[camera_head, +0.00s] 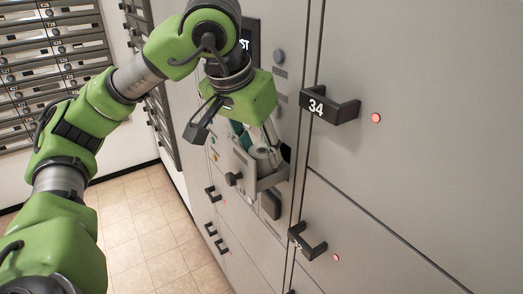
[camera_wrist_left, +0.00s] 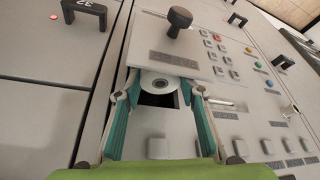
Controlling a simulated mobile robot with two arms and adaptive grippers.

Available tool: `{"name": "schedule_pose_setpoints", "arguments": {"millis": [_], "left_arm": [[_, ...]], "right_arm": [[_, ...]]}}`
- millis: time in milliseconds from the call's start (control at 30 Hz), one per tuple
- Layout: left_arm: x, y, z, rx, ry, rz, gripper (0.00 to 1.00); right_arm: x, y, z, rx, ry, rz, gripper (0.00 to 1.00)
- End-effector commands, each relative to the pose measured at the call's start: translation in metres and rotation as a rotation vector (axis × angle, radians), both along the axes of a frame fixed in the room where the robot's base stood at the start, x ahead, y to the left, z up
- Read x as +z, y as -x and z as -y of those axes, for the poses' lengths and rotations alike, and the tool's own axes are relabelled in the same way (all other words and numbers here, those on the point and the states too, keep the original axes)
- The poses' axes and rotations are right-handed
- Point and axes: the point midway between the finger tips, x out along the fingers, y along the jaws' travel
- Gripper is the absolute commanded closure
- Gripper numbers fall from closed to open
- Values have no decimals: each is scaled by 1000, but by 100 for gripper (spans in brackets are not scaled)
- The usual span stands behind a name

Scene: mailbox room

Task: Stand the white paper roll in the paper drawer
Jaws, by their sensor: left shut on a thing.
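The white paper roll (camera_head: 262,154) is at the opened paper drawer (camera_head: 272,181), its flat end with the dark core hole facing up. In the left wrist view the roll (camera_wrist_left: 160,84) shows between the fingertips, over the drawer's dark opening. My left gripper (camera_head: 259,143) reaches down over the drawer and is shut on the roll; its two teal fingers (camera_wrist_left: 160,92) lie on either side of it. The drawer front carries a black knob (camera_wrist_left: 180,17). The roll's lower part is hidden, so I cannot tell whether it touches the drawer floor. My right gripper is not in view.
The grey cabinet wall has protruding black handles, one marked 34 (camera_head: 330,107), right of the drawer. A button panel (camera_wrist_left: 228,58) sits beside the drawer in the left wrist view. Mailboxes (camera_head: 50,60) line the far left wall. The tiled floor (camera_head: 150,225) is clear.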

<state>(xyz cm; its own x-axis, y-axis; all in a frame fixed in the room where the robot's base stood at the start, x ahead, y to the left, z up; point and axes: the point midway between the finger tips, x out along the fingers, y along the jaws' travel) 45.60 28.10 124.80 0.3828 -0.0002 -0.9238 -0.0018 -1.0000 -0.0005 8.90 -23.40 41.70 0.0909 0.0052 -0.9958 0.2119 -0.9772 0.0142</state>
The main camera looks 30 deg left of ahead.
Motion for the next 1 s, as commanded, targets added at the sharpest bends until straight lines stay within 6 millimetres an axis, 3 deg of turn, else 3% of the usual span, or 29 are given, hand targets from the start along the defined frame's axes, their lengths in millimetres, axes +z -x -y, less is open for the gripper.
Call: {"name": "schedule_pose_setpoints", "arguments": {"millis": [100,567,600,1000], "left_arm": [[-5,-3,1,1,-1,0,89],[-15,-4,1,1,0,0,89],[-13,-4,1,1,0,0,57],[-8,-3,2,-1,0,-3,57]], "right_arm": [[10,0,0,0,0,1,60],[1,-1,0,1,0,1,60],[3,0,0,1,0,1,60],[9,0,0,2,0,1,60]]}}
